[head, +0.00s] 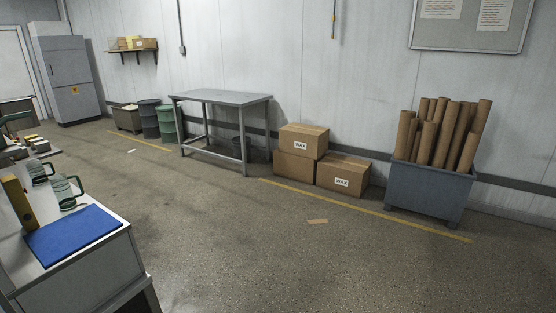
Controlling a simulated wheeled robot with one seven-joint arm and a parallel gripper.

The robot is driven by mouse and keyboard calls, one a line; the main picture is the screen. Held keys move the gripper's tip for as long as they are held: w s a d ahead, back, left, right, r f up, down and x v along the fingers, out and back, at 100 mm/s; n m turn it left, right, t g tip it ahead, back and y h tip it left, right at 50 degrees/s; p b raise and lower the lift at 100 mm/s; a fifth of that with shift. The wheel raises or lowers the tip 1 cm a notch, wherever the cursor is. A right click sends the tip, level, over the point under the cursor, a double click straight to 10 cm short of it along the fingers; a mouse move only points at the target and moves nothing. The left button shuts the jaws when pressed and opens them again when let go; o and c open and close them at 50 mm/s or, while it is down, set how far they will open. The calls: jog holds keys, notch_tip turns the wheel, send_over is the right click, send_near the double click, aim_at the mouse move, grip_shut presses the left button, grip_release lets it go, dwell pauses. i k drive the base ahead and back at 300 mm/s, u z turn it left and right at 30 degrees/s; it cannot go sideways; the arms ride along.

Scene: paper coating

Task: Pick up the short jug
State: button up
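Two clear greenish jugs with dark green handles stand on the white counter at the left edge of the head view. The nearer jug (63,192) stands just behind the blue mat. The farther jug (37,173) stands behind it and to the left. I cannot tell for certain which of them is the short jug. My gripper is not in view.
The counter (75,268) also bears a blue mat (72,235), a yellow upright object (18,203) and small items farther back. A bare metal table (222,98), WAX boxes (302,140) and a grey bin (428,192) of cardboard tubes line the wall. The middle floor is mostly clear.

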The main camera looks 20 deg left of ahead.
aim_at(36, 170)
jog(key=u, duration=0.55)
jog(key=i, duration=0.95)
jog(key=u, duration=1.25)
jog(key=i, duration=1.1)
jog(key=u, duration=0.75)
jog(key=i, duration=0.45)
jog(key=z, duration=2.75)
jog(key=i, duration=0.7)
jog(key=u, duration=0.05)
